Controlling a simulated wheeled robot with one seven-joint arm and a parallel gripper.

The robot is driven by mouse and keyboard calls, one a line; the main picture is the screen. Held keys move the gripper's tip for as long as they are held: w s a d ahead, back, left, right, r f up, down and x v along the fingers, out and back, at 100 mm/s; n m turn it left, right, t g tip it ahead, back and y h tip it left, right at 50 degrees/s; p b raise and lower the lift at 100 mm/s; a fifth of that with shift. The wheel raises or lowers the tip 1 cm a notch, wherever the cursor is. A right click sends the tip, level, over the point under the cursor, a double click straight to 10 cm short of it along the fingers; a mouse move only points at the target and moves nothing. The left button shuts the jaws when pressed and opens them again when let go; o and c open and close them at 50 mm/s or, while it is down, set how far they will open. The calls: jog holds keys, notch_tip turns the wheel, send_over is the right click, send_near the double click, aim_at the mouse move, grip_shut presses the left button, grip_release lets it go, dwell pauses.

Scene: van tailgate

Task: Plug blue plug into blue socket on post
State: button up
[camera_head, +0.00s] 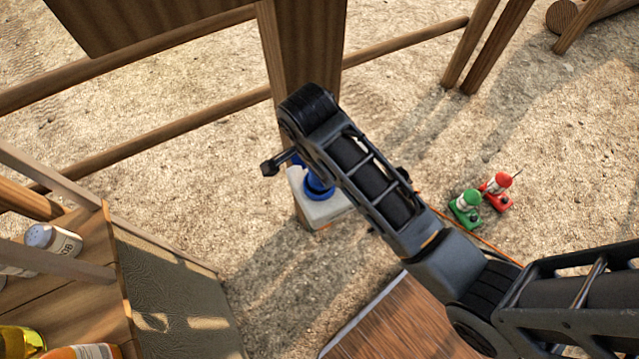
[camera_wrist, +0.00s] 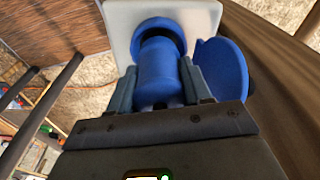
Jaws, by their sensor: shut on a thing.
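The blue plug (camera_wrist: 158,72) is between my gripper's fingers (camera_wrist: 161,82) in the wrist view, and the gripper is shut on it. The plug's front end lies at the mouth of the blue socket (camera_wrist: 150,22), in line with it. I cannot tell how deep it sits. The socket is on a white box (camera_wrist: 203,14), and its round blue lid (camera_wrist: 222,68) stands open to the right. In the head view my arm hides the gripper and much of the socket. The white box (camera_head: 322,213) and some blue show at the wooden post (camera_head: 272,45).
Green (camera_head: 466,207) and red (camera_head: 496,190) connectors stand on the ground right of my arm, near an orange cable. A wooden shelf (camera_head: 75,255) with bottles and jars is at left. Wooden rails cross behind the post. Sandy ground is open between.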

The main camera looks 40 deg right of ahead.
jog(key=shift+f, duration=0.9)
jog(key=o, duration=1.2)
jog(key=shift+a+r, duration=0.25)
jog(key=shift+r, duration=1.7)
jog(key=shift+a+r, duration=0.2)
jog(key=shift+r, duration=1.75)
